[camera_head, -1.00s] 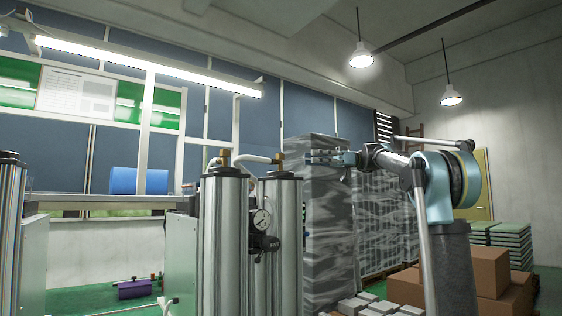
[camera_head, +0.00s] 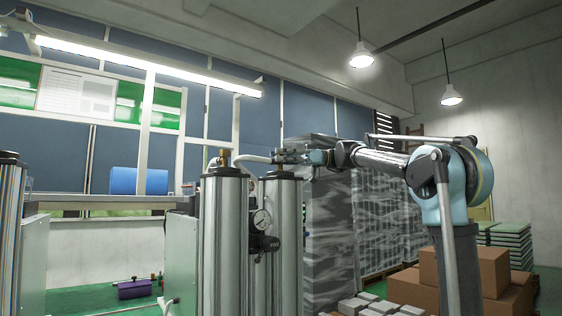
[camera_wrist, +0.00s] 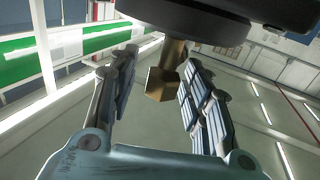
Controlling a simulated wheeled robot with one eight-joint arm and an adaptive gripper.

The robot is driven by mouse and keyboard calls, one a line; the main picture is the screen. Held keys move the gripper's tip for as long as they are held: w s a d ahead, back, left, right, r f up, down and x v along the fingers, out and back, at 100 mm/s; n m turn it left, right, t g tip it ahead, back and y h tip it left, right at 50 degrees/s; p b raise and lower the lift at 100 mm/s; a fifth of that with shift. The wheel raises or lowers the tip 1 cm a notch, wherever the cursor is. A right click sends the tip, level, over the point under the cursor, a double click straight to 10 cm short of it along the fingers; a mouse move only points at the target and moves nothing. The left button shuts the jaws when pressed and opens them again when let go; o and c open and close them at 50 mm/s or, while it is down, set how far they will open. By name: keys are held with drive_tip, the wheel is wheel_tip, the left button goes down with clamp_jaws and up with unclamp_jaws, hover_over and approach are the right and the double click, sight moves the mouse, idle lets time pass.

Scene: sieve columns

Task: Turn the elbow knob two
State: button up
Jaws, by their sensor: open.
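Two steel columns stand side by side in the head view, the nearer left one (camera_head: 222,230) and the right one (camera_head: 286,235). The left column has a brass elbow knob (camera_head: 225,158) on top. My gripper (camera_head: 280,156) is at the top of the right column and hides most of its fitting. In the wrist view a brass knob (camera_wrist: 163,83) sticks out from a dark round cap (camera_wrist: 190,18). My open gripper (camera_wrist: 160,66) has one finger on each side of this knob. I see a gap at both sides and cannot tell any contact.
A pressure gauge (camera_head: 262,219) is fixed at the columns, below my gripper. A grey hose (camera_head: 253,160) runs between the column tops. Wrapped pallet stacks (camera_head: 328,230) and cardboard boxes (camera_head: 492,270) stand behind and to the right.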

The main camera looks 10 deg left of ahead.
clamp_jaws()
drive_tip(key=shift+m+t, duration=0.3)
drive_tip(key=shift+t, duration=0.2)
drive_tip(key=m+t+y, duration=0.1)
drive_tip(key=t, duration=0.1)
drive_tip(key=m+t+y, duration=0.1)
drive_tip(key=m+t, duration=0.1)
drive_tip(key=t, duration=0.1)
drive_tip(key=shift+s+d+m, duration=0.1)
drive_tip(key=shift+m, duration=0.2)
drive_tip(key=m+t, duration=0.3)
drive_tip(key=t, duration=0.2)
drive_tip(key=shift+t, duration=0.3)
drive_tip(key=m+t+h, duration=0.2)
drive_tip(key=m+t, duration=0.2)
drive_tip(key=t, duration=0.2)
drive_tip(key=shift+m, duration=0.4)
drive_tip(key=shift+m+t+h, duration=0.3)
drive_tip(key=shift+t+h, duration=0.1)
drive_tip(key=shift+t, duration=0.5)
